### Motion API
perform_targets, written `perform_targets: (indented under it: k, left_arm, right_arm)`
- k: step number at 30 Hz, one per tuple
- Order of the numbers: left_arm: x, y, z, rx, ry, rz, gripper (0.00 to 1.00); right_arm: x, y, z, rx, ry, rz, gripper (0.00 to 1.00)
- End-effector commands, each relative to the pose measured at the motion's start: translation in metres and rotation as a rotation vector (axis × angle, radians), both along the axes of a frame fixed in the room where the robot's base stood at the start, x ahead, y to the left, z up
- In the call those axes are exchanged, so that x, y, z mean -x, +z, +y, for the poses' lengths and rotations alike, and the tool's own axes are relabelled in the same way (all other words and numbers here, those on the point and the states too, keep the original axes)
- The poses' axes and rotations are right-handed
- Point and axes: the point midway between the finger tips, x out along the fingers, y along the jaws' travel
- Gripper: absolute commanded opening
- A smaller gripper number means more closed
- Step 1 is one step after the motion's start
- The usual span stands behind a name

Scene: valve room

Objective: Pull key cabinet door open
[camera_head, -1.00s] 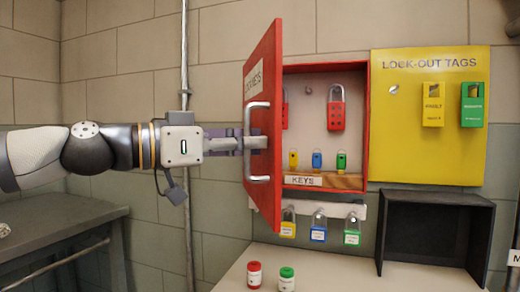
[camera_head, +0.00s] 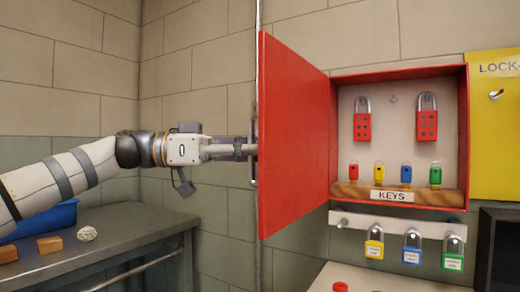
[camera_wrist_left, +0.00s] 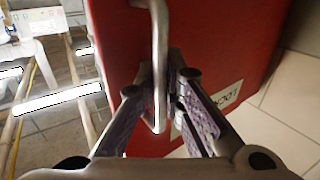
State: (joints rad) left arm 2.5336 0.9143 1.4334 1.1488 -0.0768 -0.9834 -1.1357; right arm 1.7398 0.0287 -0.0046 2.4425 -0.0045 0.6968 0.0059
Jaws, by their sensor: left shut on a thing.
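The red key cabinet (camera_head: 398,72) hangs on the wall in the head view. Its red door (camera_head: 293,140) stands wide open, swung out to the left. The silver door handle (camera_head: 254,150) is on the door's left side, seen edge-on, and shows clearly in the left wrist view (camera_wrist_left: 160,50). My left gripper (camera_head: 250,149) comes in from the left at the handle. In the left wrist view its two purple-padded fingers (camera_wrist_left: 168,95) are closed around the handle bar. My right gripper is not in view.
Inside the cabinet are two red padlocks (camera_head: 427,118) and several small coloured locks above a KEYS label (camera_head: 392,197). More padlocks hang from a white rail (camera_head: 395,226) below. A grey bench (camera_head: 120,235) with a blue bin (camera_head: 42,222) stands at left.

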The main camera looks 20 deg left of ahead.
Motion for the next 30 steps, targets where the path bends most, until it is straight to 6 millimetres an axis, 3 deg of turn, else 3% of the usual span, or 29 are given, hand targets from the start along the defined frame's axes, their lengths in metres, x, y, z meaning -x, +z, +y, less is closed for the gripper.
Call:
perform_targets:
  k: [14, 15, 17, 26, 30]
  left_arm:
    - [-0.001, -0.002, 0.002, -0.003, 0.000, 0.004, 0.00]
    - [-0.001, -0.002, 0.002, -0.003, 0.000, 0.004, 0.15]
    - [-0.001, -0.002, 0.002, -0.002, 0.000, 0.004, 0.29]
    - [-0.001, -0.001, 0.003, -0.001, 0.001, 0.002, 0.30]
    - [0.006, 0.000, 0.021, 0.000, 0.005, 0.001, 0.30]
  right_arm:
    - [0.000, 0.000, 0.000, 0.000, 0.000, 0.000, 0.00]
    - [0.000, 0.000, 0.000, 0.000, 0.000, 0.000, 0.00]
    - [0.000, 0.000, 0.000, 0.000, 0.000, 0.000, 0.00]
    - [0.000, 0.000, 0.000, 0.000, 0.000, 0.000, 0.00]
    - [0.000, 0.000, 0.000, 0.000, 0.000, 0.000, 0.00]
